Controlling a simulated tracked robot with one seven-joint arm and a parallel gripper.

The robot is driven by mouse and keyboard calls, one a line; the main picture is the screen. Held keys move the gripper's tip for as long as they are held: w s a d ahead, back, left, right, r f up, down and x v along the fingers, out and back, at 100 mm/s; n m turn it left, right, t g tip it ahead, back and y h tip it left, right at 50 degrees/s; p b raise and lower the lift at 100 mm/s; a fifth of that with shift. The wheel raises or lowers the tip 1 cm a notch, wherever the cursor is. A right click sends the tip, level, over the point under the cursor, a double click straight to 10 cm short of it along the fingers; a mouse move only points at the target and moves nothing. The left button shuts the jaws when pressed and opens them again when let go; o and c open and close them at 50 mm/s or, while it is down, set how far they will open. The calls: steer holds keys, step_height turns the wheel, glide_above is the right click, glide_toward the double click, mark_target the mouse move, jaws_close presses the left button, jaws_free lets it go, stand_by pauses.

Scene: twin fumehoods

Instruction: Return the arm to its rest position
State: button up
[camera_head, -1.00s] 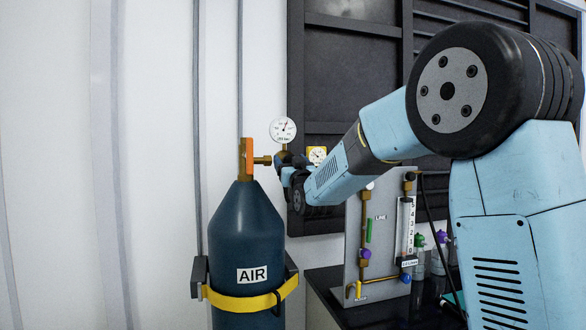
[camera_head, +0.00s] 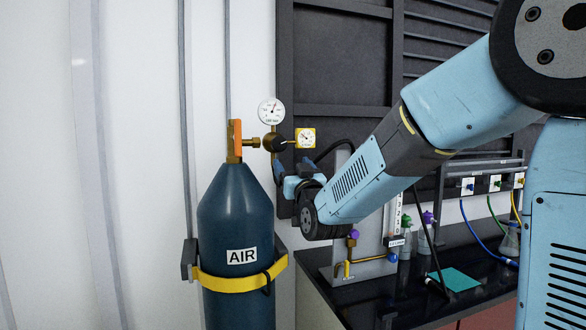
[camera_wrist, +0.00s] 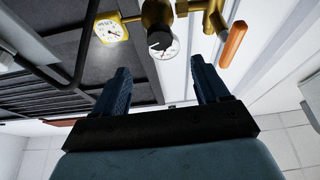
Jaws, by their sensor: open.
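My arm reaches in from the right in the head view, over the dark bench. Its end is beside the AIR cylinder (camera_head: 237,225), below the regulator, and partly hidden by my own wrist. In the wrist view, my gripper (camera_wrist: 162,85) shows two blue fingers spread wide apart with nothing between them. Past the fingertips are the brass regulator (camera_wrist: 160,12), a round white gauge (camera_wrist: 163,43), a square yellow gauge (camera_wrist: 111,28) and the orange valve handle (camera_wrist: 233,43). The fingers appear clear of these parts.
A grey flow panel (camera_head: 375,268) with brass pipes stands on the black bench (camera_head: 400,305), partly behind my arm. A yellow strap (camera_head: 240,284) holds the cylinder to the wall. Bottles with green and purple caps (camera_head: 428,217) stand further right. White wall at left is clear.

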stand_by(0.3)
steer(key=s+d+f+m+g+h, duration=0.1)
steer(key=s+d+f+g+h, duration=0.1)
steer(key=s+d+f+g, duration=0.35)
steer(key=s+d+f+m+g+h, duration=0.1)
steer(key=s+d+f+g+h, duration=0.15)
steer(key=s+d, duration=0.45)
steer(key=s+d+f+g, duration=0.2)
steer(key=s, duration=0.4)
steer(key=s+d+f+m+g+h, duration=0.1)
steer(key=s+d+f+g, duration=0.2)
steer(key=s, duration=0.4)
steer(key=s+d+f+g+h, duration=0.1)
steer(key=s+d+f+g, duration=0.1)
steer(key=s, duration=0.5)
steer(key=shift+d+f+m+g, duration=0.4)
steer(key=shift+d, duration=0.05)
stand_by(1.9)
